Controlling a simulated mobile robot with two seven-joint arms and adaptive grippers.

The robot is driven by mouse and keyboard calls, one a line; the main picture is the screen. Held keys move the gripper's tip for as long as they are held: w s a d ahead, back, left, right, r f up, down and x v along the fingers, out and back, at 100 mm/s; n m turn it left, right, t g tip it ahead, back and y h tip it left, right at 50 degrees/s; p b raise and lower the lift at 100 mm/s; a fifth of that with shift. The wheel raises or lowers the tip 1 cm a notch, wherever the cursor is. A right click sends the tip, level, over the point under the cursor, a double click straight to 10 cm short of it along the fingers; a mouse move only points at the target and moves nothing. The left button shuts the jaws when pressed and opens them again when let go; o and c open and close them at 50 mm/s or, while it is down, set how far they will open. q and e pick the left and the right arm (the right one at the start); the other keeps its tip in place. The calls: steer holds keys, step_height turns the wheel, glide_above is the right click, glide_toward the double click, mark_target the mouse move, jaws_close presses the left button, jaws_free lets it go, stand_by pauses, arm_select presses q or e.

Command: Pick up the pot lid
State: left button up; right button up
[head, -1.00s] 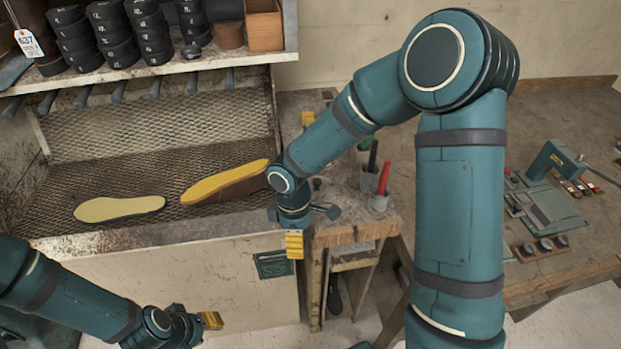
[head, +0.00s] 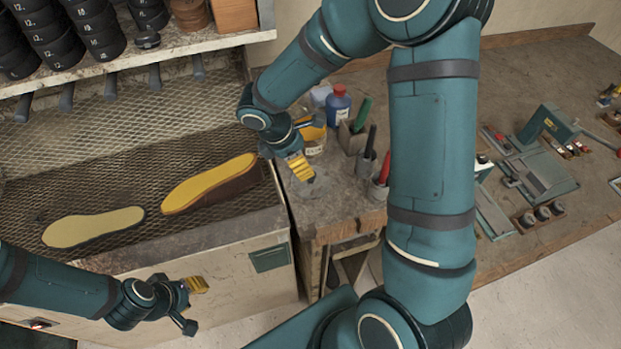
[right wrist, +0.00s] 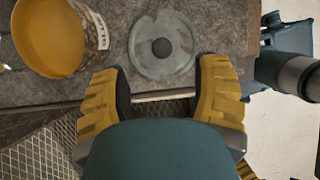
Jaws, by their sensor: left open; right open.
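The pot lid (right wrist: 160,46) is a flat round grey disc with a dark knob in its middle. In the right wrist view it lies on the worn bench top, just beyond my fingertips. My right gripper (right wrist: 160,88) is open and empty, its two yellow-padded fingers apart on the near side of the lid. In the head view the right gripper (head: 300,163) hangs over the bench corner, and the lid is hard to make out by its fingertips. My left gripper (head: 194,305) is open and empty in front of the cabinet, at lower left.
An open pot (right wrist: 88,40) with yellow contents stands left of the lid. A blue bottle (head: 338,104) and tool cups (head: 366,164) stand close by on the bench. Two soles (head: 95,227) lie on the mesh tray (head: 110,175) at left. A green machine (head: 545,165) stands at right.

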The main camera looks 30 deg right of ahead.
steer(key=x, duration=0.7)
steer(key=shift+a+f, duration=0.1)
steer(key=shift+f, duration=0.15)
jaws_close()
